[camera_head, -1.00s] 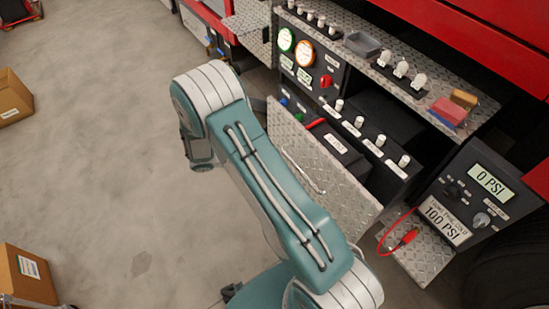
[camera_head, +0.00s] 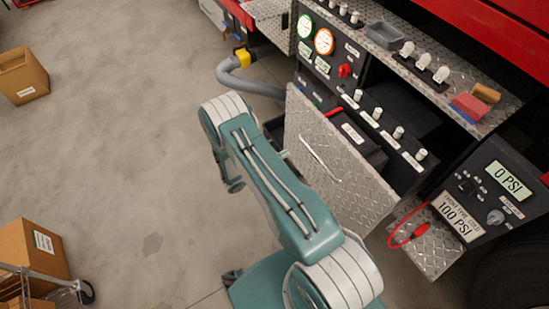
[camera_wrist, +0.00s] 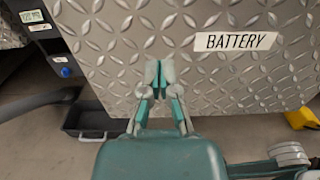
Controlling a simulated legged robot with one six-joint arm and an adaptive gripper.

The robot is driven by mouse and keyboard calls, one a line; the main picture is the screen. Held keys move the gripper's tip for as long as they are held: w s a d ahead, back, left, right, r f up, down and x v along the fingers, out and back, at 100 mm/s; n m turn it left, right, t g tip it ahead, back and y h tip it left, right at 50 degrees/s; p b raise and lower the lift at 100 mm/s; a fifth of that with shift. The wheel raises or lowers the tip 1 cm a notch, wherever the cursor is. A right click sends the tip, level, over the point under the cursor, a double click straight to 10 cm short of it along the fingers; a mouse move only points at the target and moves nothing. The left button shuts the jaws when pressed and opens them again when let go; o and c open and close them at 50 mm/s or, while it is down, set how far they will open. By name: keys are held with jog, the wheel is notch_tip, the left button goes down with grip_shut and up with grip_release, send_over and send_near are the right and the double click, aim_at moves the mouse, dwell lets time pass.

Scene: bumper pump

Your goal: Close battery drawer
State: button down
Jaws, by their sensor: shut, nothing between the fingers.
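The battery drawer (camera_head: 365,195) stands open, pulled out from the panel of the red vehicle. Its front is silver diamond plate with a bar handle (camera_head: 318,158). A dark battery (camera_head: 350,140) with a red part shows behind the front. In the wrist view the drawer front (camera_wrist: 110,45) fills the upper middle and bears a "BATTERY" label (camera_wrist: 235,41). My gripper (camera_wrist: 160,72) is shut and empty, its fingertips pointing at the plate left of and below the label. I cannot tell whether they touch it. In the head view my arm hides the fingertips.
The control panel (camera_head: 347,52) with gauges and knobs is behind the drawer. A grey hose (camera_head: 245,83) runs left of it. A "0 PSI" display box (camera_head: 495,190) stands at right. Cardboard boxes (camera_head: 22,76) are at far left. The floor between is clear.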

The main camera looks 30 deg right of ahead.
aim_at(302, 145)
jog(key=d, duration=0.7)
jog(key=shift+w+d, duration=0.3)
jog(key=shift+d, duration=0.05)
